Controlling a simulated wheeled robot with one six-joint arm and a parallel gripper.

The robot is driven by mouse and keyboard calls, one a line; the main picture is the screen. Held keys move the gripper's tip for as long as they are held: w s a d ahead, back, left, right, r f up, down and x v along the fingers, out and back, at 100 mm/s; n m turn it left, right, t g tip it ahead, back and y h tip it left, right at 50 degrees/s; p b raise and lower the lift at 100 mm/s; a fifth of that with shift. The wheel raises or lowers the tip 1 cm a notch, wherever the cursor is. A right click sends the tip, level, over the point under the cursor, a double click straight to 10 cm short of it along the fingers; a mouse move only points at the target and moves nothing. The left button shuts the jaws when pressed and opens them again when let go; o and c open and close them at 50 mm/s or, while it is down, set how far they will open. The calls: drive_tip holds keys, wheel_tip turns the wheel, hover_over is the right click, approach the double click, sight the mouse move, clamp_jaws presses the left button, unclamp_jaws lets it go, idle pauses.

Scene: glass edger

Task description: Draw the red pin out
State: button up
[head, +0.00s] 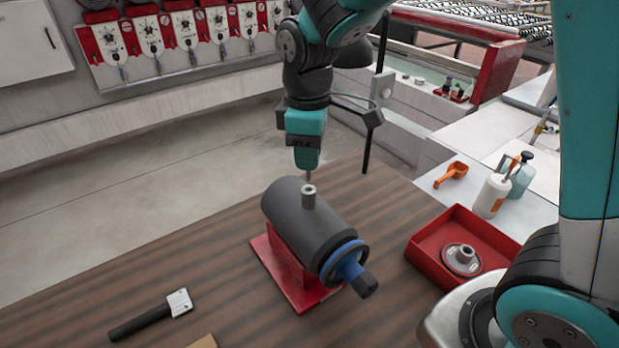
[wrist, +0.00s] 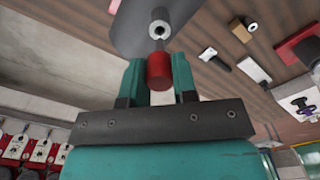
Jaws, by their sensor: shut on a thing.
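My gripper (head: 307,158) is above the dark grey cylinder (head: 300,222), pointing down. In the wrist view its two teal fingers (wrist: 159,74) are closed on the red head of the red pin (wrist: 158,66). The pin's thin grey stem (head: 308,176) points down below the fingers; its red head is hidden in the head view.
A red tray (head: 424,263) with a grey flanged part (head: 462,259) is at the right. A black-handled tool (head: 150,314) lies front left. An orange scoop (head: 451,174) and bottles (head: 491,196) stand on the pale surface at right.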

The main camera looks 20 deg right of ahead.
drive_tip(key=shift+r, duration=0.5)
wheel_tip(320, 180, up, 4)
drive_tip(key=p, duration=0.4)
